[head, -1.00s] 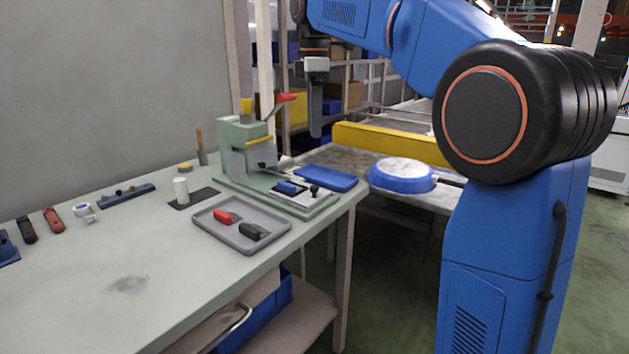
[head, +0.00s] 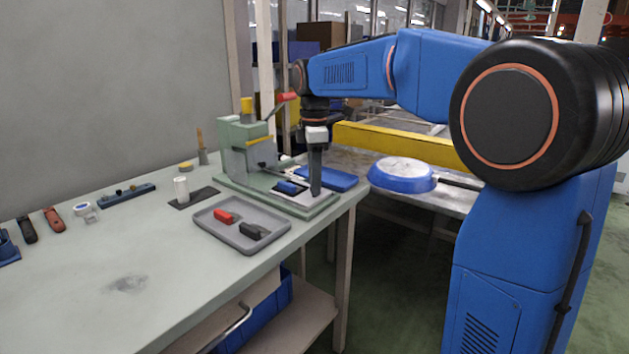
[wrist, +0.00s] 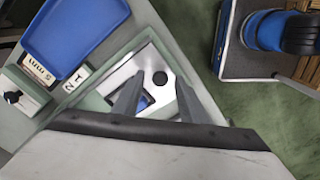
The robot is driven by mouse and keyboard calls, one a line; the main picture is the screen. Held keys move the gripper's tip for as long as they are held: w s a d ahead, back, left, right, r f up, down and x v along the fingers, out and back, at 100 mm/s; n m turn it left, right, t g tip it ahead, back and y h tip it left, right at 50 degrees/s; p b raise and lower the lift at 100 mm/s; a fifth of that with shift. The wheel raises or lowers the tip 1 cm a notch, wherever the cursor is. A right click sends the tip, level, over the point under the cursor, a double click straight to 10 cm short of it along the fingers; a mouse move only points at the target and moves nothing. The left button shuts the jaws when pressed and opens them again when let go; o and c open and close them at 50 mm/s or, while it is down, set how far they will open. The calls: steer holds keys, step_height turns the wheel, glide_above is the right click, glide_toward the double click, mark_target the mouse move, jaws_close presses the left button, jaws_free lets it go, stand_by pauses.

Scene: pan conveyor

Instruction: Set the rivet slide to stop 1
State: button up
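The rivet slide is a silver plate (wrist: 183,72) on the green press base, with a black round knob (wrist: 160,78) standing on it. A blue piece (wrist: 146,103) sits in a rectangular opening of the plate and also shows in the head view (head: 288,187). White labels reading 1 and 2 (wrist: 76,79) lie beside the slide. My gripper (wrist: 159,82) is open, its two fingers spread to either side of the knob. In the head view my gripper (head: 315,190) points down at the slide's right end and hides the knob. Contact cannot be told.
The green press (head: 240,148) with a red-handled lever stands behind the slide. A blue tray (head: 338,181) lies beside it. A grey tray (head: 207,222) with a red and a dark piece is in front. A blue round pan (head: 402,186) sits on the conveyor at right.

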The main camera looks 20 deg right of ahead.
steer(key=shift+f, duration=0.2)
jaws_close()
steer(key=w+a, duration=0.1)
steer(key=w, duration=0.1)
steer(key=w+a, duration=0.2)
steer(key=w, duration=0.1)
steer(key=w+a, duration=0.2)
steer(key=shift+w+a, duration=0.15)
jaws_free()
